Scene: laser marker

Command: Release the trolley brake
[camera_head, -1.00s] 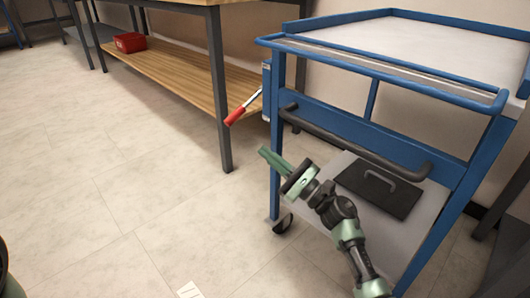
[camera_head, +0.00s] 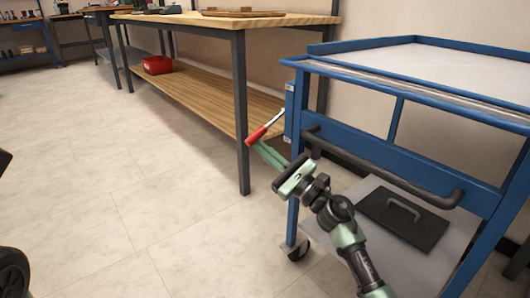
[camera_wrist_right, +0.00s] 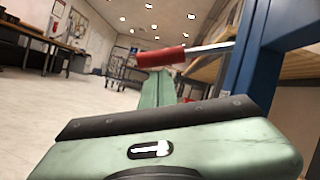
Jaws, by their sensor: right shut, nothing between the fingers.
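The blue trolley (camera_head: 355,147) stands at the right. Its brake lever (camera_head: 257,134) sticks out from the left post, with a red grip and a metal rod, slanting down to the left. My right gripper (camera_head: 262,150) is shut and empty, with its green fingers just below the red grip. In the right wrist view, the red grip (camera_wrist_right: 162,57) lies across just above the shut fingertips (camera_wrist_right: 157,75). I cannot tell whether they touch it. My left gripper is not in view.
A dark push bar (camera_head: 385,170) crosses the trolley's near end above a lower shelf with a black handled plate (camera_head: 402,216). A wooden workbench (camera_head: 225,22) with a red bin (camera_head: 157,65) stands behind.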

